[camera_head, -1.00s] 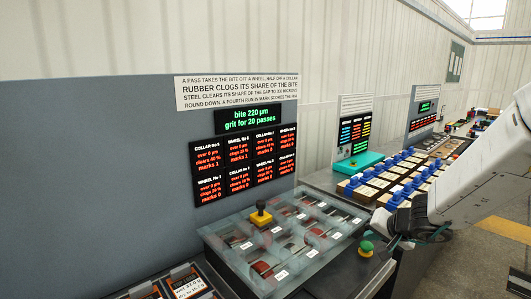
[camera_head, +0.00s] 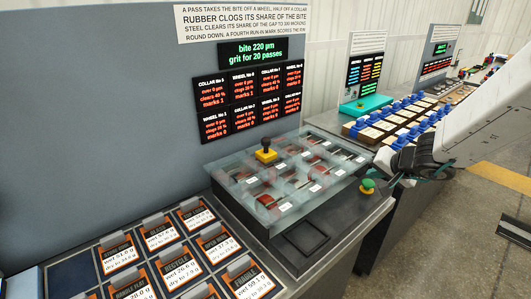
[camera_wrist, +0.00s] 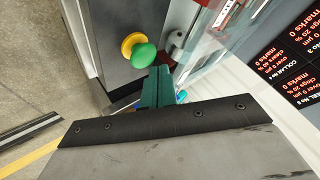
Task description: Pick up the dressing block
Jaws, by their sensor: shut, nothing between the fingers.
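I cannot pick out the dressing block with certainty. A small yellow block with a black knob (camera_head: 266,154) stands upright on the clear cover (camera_head: 330,176) of the wheel case, and it may be a fixed handle. My gripper (camera_head: 398,179) is at the right in the head view, to the right of the case and near the green button (camera_head: 367,185). In the wrist view my green fingers (camera_wrist: 156,86) are closed together with nothing between them, just below the green button on its yellow ring (camera_wrist: 139,54).
A rack of orange-edged labelled cards (camera_head: 165,240) lies at the lower left. A display panel (camera_head: 248,88) stands behind. Blue-topped pieces (camera_head: 402,128) fill the bench farther right.

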